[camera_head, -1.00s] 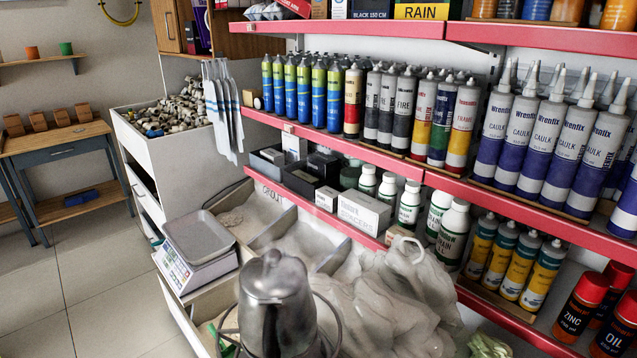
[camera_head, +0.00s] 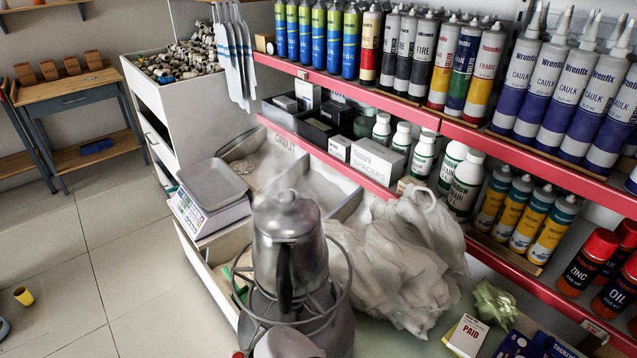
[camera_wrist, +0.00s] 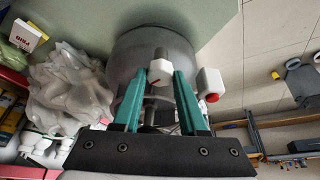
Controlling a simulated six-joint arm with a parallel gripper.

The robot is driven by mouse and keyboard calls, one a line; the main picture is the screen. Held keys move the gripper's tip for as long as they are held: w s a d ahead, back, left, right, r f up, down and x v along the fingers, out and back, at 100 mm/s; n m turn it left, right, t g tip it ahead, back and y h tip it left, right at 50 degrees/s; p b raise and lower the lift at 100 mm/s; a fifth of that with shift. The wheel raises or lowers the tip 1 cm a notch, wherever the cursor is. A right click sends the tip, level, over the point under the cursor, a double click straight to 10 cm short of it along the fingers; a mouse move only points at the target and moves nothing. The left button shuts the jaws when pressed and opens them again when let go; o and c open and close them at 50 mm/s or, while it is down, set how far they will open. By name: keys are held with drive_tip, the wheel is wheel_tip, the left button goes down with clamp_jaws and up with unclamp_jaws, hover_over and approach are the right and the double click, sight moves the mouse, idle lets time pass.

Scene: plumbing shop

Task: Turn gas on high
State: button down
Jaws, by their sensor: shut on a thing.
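A grey round gas bottle with a burner ring (camera_head: 338,325) stands at the bottom middle of the head view, with a metal coffee pot (camera_head: 285,235) on top. In the wrist view the grey gas bottle (camera_wrist: 140,45) is just beyond my fingers. A white block with a red button (camera_wrist: 210,83) sits right of the fingers. The head view does not show my fingers, and the exact knob angle is hard to read.
A crumpled whitish plastic bag (camera_head: 400,265) lies close right of the burner. A scale (camera_head: 212,200) stands to its left. Red-edged shelves (camera_head: 400,105) with tubes and bottles rise behind. A PAID box (camera_head: 466,336) is at the lower right. Open floor (camera_head: 110,270) lies left.

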drive_tip(key=shift+c, duration=2.2)
unclamp_jaws()
drive_tip(key=v, duration=1.5)
drive_tip(key=shift+s+r, duration=0.2)
drive_tip(key=shift+r, duration=0.15)
drive_tip(key=s+d+f+m+g, duration=0.1)
drive_tip(key=d+f+m+g, duration=0.1)
drive_tip(key=d+f+m, duration=0.2)
drive_tip(key=s+d+f+m+g, duration=0.2)
drive_tip(key=d+f+m, duration=0.2)
drive_tip(key=d+f, duration=0.3)
wheel_tip(320, 180, down, 2)
drive_tip(key=shift+s+f+g+y, duration=0.1)
drive_tip(key=shift+s+g+y, duration=0.2)
drive_tip(key=shift+y, duration=0.1)
